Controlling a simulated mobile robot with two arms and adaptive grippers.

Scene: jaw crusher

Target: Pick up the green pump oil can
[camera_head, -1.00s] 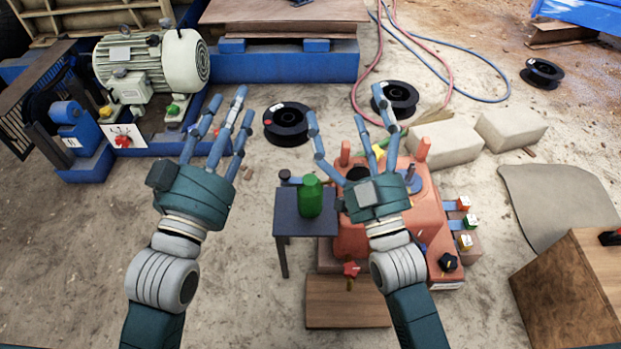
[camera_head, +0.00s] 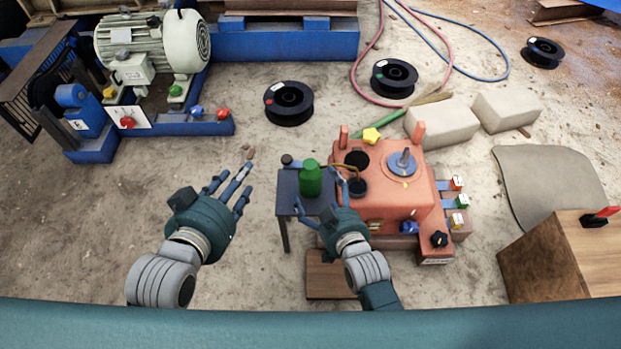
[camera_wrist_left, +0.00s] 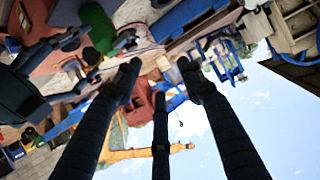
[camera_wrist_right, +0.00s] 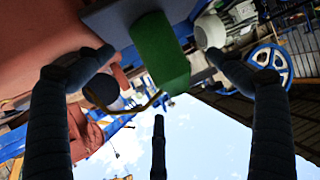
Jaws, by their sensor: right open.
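The green pump oil can (camera_head: 310,180) stands upright on a small dark side table (camera_head: 287,207), left of the orange machine. A thin spout reaches from it toward the right. My right gripper (camera_head: 321,196) is open at the can's near right side, its fingers spread around that side without closing on it. In the right wrist view the can (camera_wrist_right: 160,48) lies ahead between the spread fingers (camera_wrist_right: 158,75). My left gripper (camera_head: 230,187) is open and empty, left of the table. In the left wrist view its fingers (camera_wrist_left: 160,80) are spread, with a green shape, likely the can, at upper left.
The orange machine (camera_head: 402,190) with knobs and coloured switches stands right beside the table. A blue-based electric motor (camera_head: 155,45) is at upper left. Black spools (camera_head: 289,102), hoses and pale blocks (camera_head: 442,124) lie behind. A wooden box (camera_head: 560,255) stands at right.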

